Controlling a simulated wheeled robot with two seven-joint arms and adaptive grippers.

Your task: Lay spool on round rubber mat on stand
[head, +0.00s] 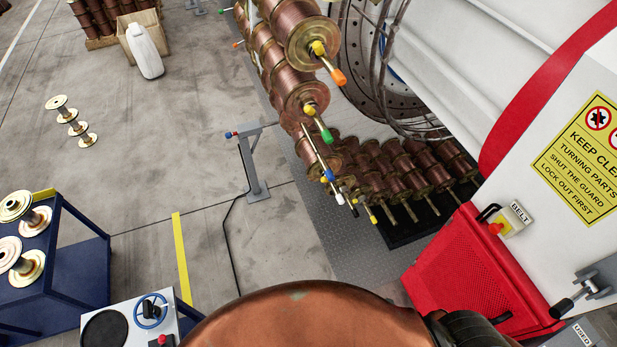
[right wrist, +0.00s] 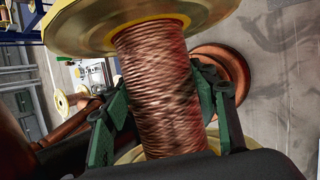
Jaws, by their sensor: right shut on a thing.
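The spool (right wrist: 158,85) fills the middle of the right wrist view. It is wound with copper wire between brass-coloured flanges. My right gripper (right wrist: 168,105) is shut on it, with green fingers on both sides of the wound barrel. The spool's lower flange is partly hidden by the gripper. In the head view the round black rubber mat (head: 104,330) lies on a light grey stand (head: 133,302) at the lower left, cut by the frame edge. The mat's visible part is bare. The held spool and right gripper do not show in the head view. My left gripper is in neither view.
A blue handwheel (head: 151,311) and a red button (head: 162,341) sit beside the mat. A blue cart (head: 75,262) with spools stands at the left. The carousel's hanging spools (head: 297,85) and a red guard (head: 470,275) are ahead. Floor between is mostly open.

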